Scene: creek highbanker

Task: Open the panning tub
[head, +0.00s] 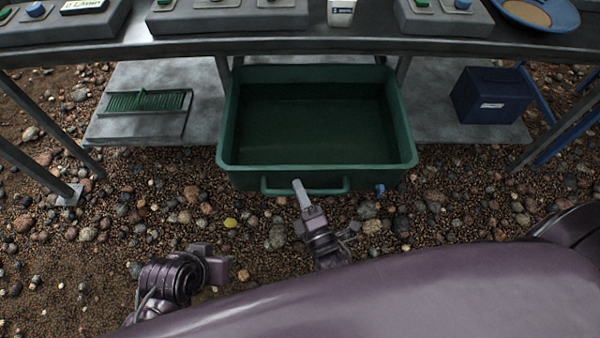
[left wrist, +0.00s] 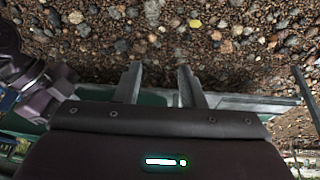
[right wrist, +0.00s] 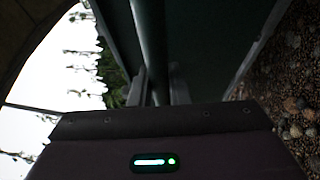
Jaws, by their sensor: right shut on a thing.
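The panning tub (head: 398,130) is a dark green, open-topped tub under the bench. It stands out in front of the bench edge, and its bare inside shows. A bar handle (head: 330,189) runs along its front wall. My right gripper (head: 298,184) is shut on this handle; in the right wrist view the green bar (right wrist: 150,40) passes between the fingers (right wrist: 158,85). My left gripper (head: 243,270) is over the gravel, below and left of the tub, apart from it. Its fingers (left wrist: 160,80) are spread and empty in the left wrist view.
A green ribbed mat (head: 146,101) lies on the lower shelf at left, a blue box (head: 491,95) at right. Stony ground (head: 90,240) lies in front.

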